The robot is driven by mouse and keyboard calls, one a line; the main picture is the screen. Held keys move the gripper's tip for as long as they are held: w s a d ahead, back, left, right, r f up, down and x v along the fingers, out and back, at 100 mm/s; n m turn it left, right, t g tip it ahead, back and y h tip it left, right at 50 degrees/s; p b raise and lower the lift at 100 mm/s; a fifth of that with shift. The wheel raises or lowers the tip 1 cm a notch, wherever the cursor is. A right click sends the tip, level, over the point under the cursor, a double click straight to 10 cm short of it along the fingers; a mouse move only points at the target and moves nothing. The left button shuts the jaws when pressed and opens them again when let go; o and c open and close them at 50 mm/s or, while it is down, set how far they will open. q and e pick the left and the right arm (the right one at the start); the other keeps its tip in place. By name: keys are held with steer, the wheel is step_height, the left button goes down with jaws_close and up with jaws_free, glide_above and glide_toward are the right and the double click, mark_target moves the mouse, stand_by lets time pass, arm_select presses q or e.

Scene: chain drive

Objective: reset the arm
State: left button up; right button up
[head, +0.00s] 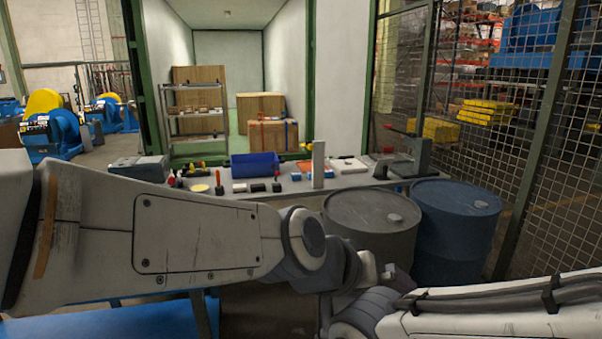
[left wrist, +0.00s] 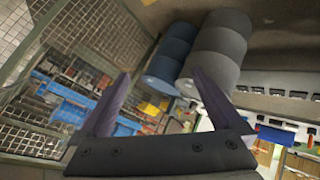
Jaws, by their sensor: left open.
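My left arm (head: 190,235) reaches in from the left across the lower middle of the head view, and its far end is partly hidden behind my right arm. In the left wrist view my left gripper (left wrist: 157,85) has its two fingers spread wide apart with nothing between them. Drums and a mesh fence show beyond the fingers, well away from them. My right arm (head: 500,305) comes in from the lower right of the head view. Its gripper cannot be made out.
A grey drum (head: 371,228) and a blue drum (head: 456,230) stand just beyond the arms. A bench (head: 345,181) behind them carries a blue bin (head: 254,165), an upright post (head: 318,164) and small tools. A mesh fence (head: 540,150) stands at the right.

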arm_select(q)
steer(key=shift+w+a+r, duration=0.1)
steer(key=shift+a+r, duration=0.05)
steer(key=shift+r, duration=0.15)
